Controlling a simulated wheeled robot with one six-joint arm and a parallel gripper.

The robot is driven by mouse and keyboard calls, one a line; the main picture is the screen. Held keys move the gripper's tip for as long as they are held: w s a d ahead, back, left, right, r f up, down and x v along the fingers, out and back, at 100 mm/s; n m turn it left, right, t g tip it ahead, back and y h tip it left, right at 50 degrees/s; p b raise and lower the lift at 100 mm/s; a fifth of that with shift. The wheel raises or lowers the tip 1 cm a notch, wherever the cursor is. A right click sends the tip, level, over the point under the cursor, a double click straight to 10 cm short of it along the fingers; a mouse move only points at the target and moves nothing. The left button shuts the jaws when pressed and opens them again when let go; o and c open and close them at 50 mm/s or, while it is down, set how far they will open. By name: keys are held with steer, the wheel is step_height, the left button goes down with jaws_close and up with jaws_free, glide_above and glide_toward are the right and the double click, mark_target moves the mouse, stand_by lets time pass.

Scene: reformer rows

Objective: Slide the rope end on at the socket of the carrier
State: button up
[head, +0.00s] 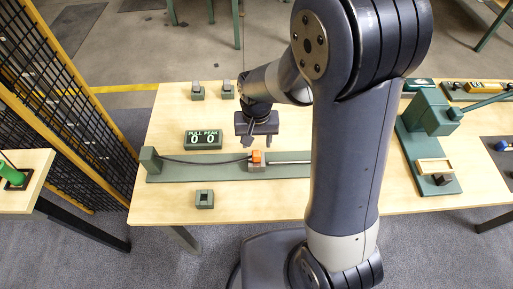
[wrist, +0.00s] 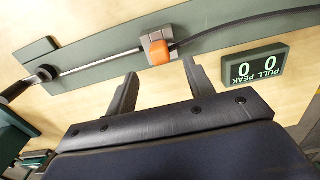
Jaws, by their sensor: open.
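The carrier (head: 257,167) is a small grey block on a green rail plate; it also shows in the wrist view (wrist: 152,38). An orange piece (head: 256,156), apparently the rope end, is at the carrier; it also shows in the wrist view (wrist: 159,53). A dark rope (head: 205,161) runs from the left post to the carrier. I cannot tell how far the orange piece sits in the socket, which is hidden. My gripper (head: 259,141) is open and empty, just behind and above the carrier. In the wrist view its fingertips (wrist: 160,72) lie either side of the orange piece, short of it.
A green PULL PEAK display (head: 203,139) reading 0 and 0 stands behind the rail plate (head: 185,173). A green post (head: 150,160) is at its left end. A small green holder (head: 205,199) stands in front. A green press (head: 428,115) is at right. My arm hides the rail's right end.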

mark_target(257, 152)
step_height(257, 152, up, 4)
steer(key=shift+f, duration=0.25)
steer(key=shift+f, duration=0.1)
step_height(257, 152, down, 11)
steer(key=shift+r, duration=0.2)
steer(key=shift+r+p, duration=0.25)
steer(key=shift+p, duration=0.1)
stand_by(0.6)
